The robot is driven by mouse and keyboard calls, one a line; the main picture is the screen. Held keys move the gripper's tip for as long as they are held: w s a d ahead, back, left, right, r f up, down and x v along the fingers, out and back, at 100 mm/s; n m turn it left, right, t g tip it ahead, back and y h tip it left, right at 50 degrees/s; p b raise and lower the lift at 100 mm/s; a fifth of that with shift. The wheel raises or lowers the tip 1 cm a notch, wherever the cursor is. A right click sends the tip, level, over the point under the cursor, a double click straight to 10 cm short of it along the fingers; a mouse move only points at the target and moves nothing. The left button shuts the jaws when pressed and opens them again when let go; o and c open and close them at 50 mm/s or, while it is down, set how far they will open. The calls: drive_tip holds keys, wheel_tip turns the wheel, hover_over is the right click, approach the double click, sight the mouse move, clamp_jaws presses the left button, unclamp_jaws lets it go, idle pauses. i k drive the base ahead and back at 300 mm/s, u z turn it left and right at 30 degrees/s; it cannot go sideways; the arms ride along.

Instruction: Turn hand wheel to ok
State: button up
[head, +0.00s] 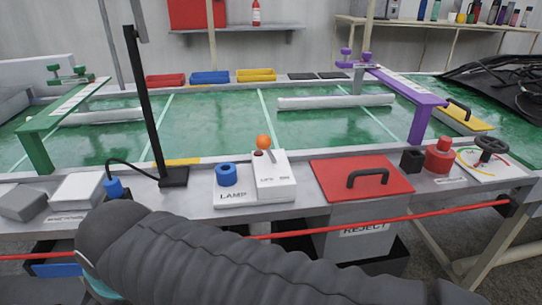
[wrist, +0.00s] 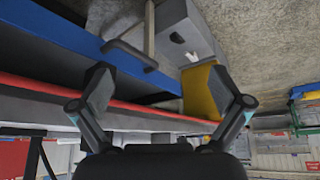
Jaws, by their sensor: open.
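The black hand wheel (head: 491,146) stands on a white dial plate (head: 482,168) at the right end of the bench's front ledge in the head view. Coloured marks, including green and red, show around the plate; the pointer's exact setting is too small to read. My gripper (wrist: 165,92) is open and empty in the wrist view, its two fingers wide apart. The wheel does not show in the wrist view. In the head view my dark ribbed arm crosses the bottom and my gripper is out of sight.
A red rope (head: 350,223) runs along the bench front. Beside the wheel stand a red knob (head: 439,157), a black block (head: 412,161) and a red lid (head: 350,180) with a handle. A purple arch (head: 420,120) stands behind. Black hoses (head: 500,80) lie at the far right.

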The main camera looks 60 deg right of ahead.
sight(490, 148)
drive_tip(key=k, duration=0.5)
drive_tip(key=z, duration=3.8)
drive_tip(key=i, duration=0.1)
drive_tip(key=u, duration=0.5)
drive_tip(key=k, duration=0.5)
drive_tip(key=z, duration=1.55)
drive_tip(key=i, duration=1.1)
drive_tip(key=u, duration=0.8)
